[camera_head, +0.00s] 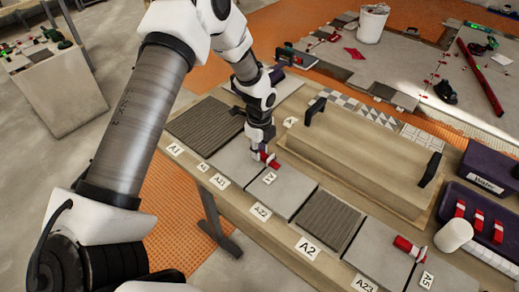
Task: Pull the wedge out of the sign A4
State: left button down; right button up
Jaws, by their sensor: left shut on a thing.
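My left gripper (259,152) points down at the bench and is shut on a red wedge (271,161). The wedge is small and partly hidden by the fingers. It lies by the far side of the white sign A4 (269,178), over the grey tiles there. I cannot tell how deep the wedge sits between the tiles. My right gripper is not in view.
A long wooden box (360,150) with dark handles stands just behind. Signs such as A2 (307,248) line the bench front. Another red piece (408,247) lies near sign A5 (426,280). A white cylinder (453,236) and a dark tray (500,220) are at right.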

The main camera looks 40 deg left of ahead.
aim_at(246, 148)
pick_arm(q)
jog(key=shift+a+p, duration=0.3)
jog(key=shift+a, duration=0.4)
dwell(0.6)
jog(key=shift+a, duration=0.15)
jog(key=shift+w+a+r+p, duration=0.15)
jog(key=shift+a+p, duration=0.4)
jog(key=shift+a, duration=1.45)
notch_tip(246, 148, up, 6)
jog(key=p, duration=0.5)
